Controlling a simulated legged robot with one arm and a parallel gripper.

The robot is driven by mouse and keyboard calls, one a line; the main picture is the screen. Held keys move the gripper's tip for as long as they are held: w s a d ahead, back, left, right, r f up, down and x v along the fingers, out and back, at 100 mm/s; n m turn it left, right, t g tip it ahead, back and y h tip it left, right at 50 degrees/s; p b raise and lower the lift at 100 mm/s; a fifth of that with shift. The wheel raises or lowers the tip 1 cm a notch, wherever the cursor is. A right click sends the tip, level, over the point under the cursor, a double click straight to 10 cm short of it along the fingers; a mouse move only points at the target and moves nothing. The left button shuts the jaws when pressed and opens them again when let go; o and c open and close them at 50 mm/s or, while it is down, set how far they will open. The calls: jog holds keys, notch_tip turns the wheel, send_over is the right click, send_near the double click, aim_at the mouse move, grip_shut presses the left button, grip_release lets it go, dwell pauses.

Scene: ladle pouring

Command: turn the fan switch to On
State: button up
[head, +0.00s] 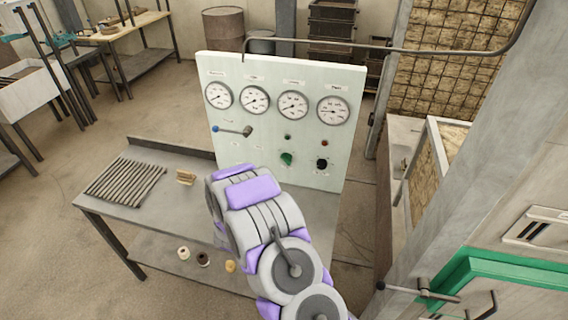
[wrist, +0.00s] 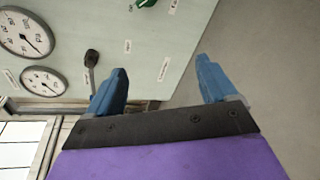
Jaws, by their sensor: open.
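A pale upright control panel (head: 270,110) stands at the back of a metal table in the head view. Labels are too small to read, so I cannot tell which is the fan switch. In the wrist view, my gripper (wrist: 162,65) is open and empty, facing the panel. The green knob (wrist: 146,3) is at the top edge. My arm hides the gripper in the head view.
Several round gauges (head: 293,104) line the panel's upper part. A slatted rack (head: 125,184) and small wooden piece (head: 185,176) lie on the metal table (head: 180,218). Small rolls (head: 203,258) sit on its lower shelf. A grey post (head: 455,140) stands at right.

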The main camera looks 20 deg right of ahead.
jog(key=s+d+f+n+t+h, duration=0.1)
jog(key=s+d+n+h, duration=0.1)
jog(key=d+n+h, duration=0.1)
jog(key=b, duration=0.2)
send_near(286, 159)
jog(key=x, duration=0.8)
jog(key=shift+w+d+f, duration=0.15)
jog(key=shift+w+f, duration=0.15)
jog(key=shift+f, duration=0.15)
jog(key=c, duration=1.1)
